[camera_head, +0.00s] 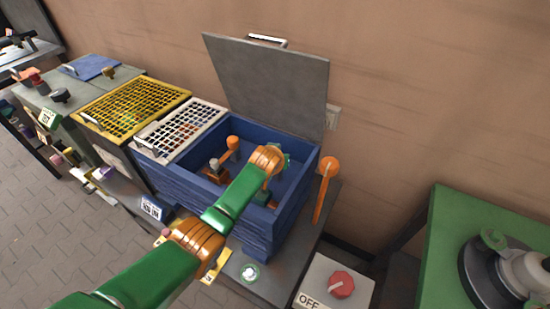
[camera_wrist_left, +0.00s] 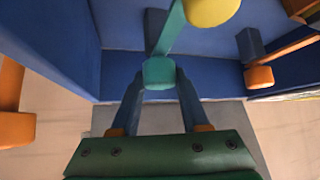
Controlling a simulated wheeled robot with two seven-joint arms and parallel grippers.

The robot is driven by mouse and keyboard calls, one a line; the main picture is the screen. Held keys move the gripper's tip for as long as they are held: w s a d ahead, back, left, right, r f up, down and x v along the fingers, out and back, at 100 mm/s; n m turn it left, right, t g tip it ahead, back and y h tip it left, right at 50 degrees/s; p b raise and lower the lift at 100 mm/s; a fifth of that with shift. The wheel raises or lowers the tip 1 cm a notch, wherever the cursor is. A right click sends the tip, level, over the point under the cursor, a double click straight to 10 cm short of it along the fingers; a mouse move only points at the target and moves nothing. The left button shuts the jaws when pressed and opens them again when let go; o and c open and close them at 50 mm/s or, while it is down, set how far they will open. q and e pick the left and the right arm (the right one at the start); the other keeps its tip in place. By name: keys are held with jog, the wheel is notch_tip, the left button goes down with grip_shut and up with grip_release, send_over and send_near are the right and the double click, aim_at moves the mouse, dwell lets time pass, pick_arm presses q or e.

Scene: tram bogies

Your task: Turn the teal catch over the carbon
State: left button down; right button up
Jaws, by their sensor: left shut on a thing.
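The teal catch (camera_wrist_left: 160,73) shows in my left wrist view as a block-shaped end on a slim arm. My left gripper (camera_wrist_left: 161,92) is shut on this end, with one blue finger at each side. In the head view, my left arm reaches down into the blue box (camera_head: 205,186), and its orange wrist and green links hide most of the catch and the gripper. An orange catch (camera_head: 232,144) stands left of my wrist in the box; it also shows in the wrist view (camera_wrist_left: 260,77). I cannot make out the carbon for certain. My right gripper is not in view.
The box's grey lid (camera_head: 265,85) stands open at the back. A large orange lever (camera_head: 328,178) rises at the box's right side. Yellow (camera_head: 130,105) and white (camera_head: 180,128) grids lie to the left. A red knob (camera_head: 342,284) marked OFF is at the front right.

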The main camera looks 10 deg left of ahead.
pick_arm(q)
jog(key=shift+r, duration=0.1)
jog(key=shift+c, duration=2)
grip_release()
jog(key=shift+w, duration=0.1)
jog(key=shift+r, duration=0.1)
jog(key=p+v, duration=0.2)
jog(key=v, duration=0.5)
jog(key=shift+f, duration=0.2)
